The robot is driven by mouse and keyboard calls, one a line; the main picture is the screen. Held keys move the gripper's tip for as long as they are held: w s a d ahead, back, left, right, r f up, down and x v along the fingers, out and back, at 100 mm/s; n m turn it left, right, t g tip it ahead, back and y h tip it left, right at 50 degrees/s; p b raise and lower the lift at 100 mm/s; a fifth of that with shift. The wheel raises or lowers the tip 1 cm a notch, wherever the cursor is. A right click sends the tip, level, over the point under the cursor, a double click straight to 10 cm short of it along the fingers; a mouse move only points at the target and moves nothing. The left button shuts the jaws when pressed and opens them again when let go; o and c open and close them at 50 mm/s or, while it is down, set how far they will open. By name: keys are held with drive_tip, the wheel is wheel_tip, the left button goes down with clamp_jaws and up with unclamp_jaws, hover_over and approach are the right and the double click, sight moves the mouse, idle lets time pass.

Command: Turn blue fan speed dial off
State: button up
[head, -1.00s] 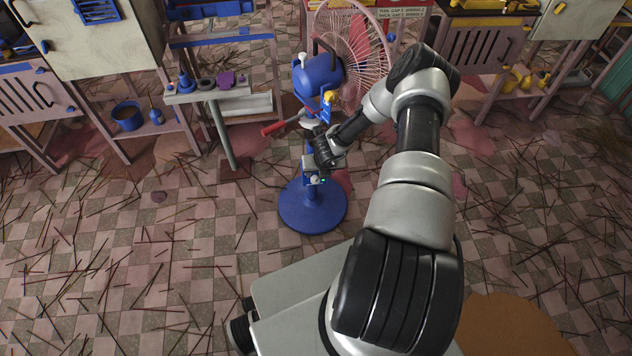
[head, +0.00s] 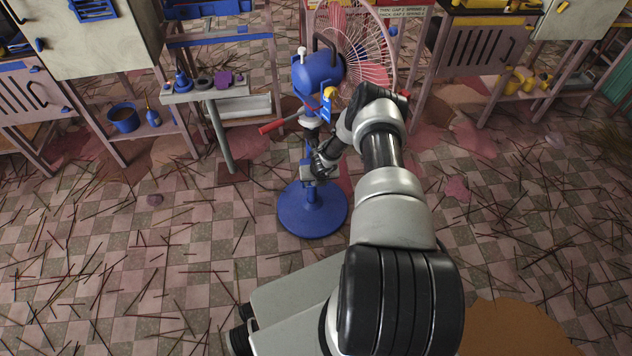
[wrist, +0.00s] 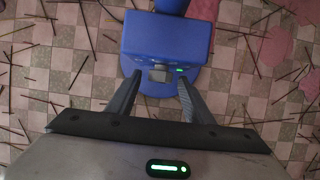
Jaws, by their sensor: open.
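The blue fan stands on the floor in the head view, with its round blue base (head: 312,212) below and its blue motor housing (head: 318,72) above. In the wrist view its blue control box (wrist: 165,38) fills the upper middle. A small grey dial (wrist: 159,75) sits on the near side of the box, with a lit green light (wrist: 181,70) to its right. My gripper (wrist: 160,80) is open, and its fingertips appear on either side of the dial. I cannot tell whether they touch it. In the head view my gripper (head: 318,170) is at the fan's stem and partly hides the box.
The wire fan cage (head: 365,50) is close above my forearm. A red-handled bar (head: 275,127) sticks out left of the stem. A small side table (head: 205,93) with tools stands at left. Thin sticks litter the tiled floor, with open floor around the base.

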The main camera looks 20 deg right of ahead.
drive_tip(key=c, duration=1)
drive_tip(key=shift+c, duration=0.2)
drive_tip(key=shift+a, duration=0.15)
drive_tip(key=shift+w+a+f+n+g+h+b, duration=0.1)
drive_tip(key=shift+a+n+g+h+b, duration=0.2)
drive_tip(key=shift+h, duration=1.25)
drive_tip(key=shift+w+a+f+n+g+h+b, duration=0.15)
drive_tip(key=shift+n+g+h+b, duration=0.25)
drive_tip(key=shift+h, duration=1.2)
drive_tip(key=shift+s+a+f+n+g+h+b, duration=0.1)
drive_tip(key=shift+a+n+g+h+b, duration=0.25)
drive_tip(key=shift+h, duration=1.2)
drive_tip(key=shift+d, duration=0.15)
drive_tip(key=o, duration=1)
drive_tip(key=shift+o, duration=0.2)
